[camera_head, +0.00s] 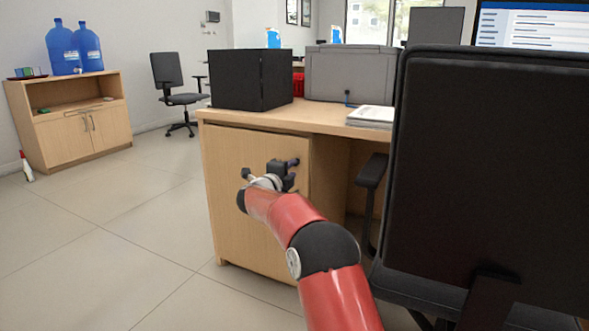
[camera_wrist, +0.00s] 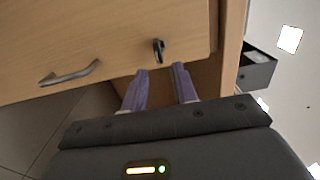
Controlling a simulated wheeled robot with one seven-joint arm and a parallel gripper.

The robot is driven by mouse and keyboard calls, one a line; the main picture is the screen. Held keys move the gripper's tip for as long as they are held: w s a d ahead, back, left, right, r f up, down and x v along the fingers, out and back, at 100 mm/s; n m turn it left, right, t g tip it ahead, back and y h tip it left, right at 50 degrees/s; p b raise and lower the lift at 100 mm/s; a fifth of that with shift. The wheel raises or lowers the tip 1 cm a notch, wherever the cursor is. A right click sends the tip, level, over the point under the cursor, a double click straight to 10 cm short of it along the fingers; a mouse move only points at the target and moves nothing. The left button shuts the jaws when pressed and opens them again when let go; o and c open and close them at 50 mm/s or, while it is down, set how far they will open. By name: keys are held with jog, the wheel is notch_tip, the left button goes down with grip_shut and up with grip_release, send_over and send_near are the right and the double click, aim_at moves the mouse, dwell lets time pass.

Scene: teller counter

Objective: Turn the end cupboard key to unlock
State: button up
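The end cupboard door (camera_head: 240,160) is light wood, under the left end of the desk, and looks closed. In the wrist view the door (camera_wrist: 110,30) fills the upper left. A small dark key (camera_wrist: 159,50) sticks out of the door near its edge, to the right of a grey bar handle (camera_wrist: 70,74). My gripper (camera_wrist: 160,70) has its two purplish fingers apart, with nothing between them. The fingertips are just below the key in the wrist view, apart from it. In the head view my gripper (camera_head: 290,172) is in front of the door; the key cannot be made out there.
A black office chair (camera_head: 490,180) stands close on the right. The desk top (camera_head: 300,117) carries a black box (camera_head: 250,80), a grey printer (camera_head: 350,73) and papers (camera_head: 372,115).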

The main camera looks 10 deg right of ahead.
jog(key=v, duration=0.3)
jog(key=shift+s+a, duration=0.2)
jog(key=shift+s, duration=0.1)
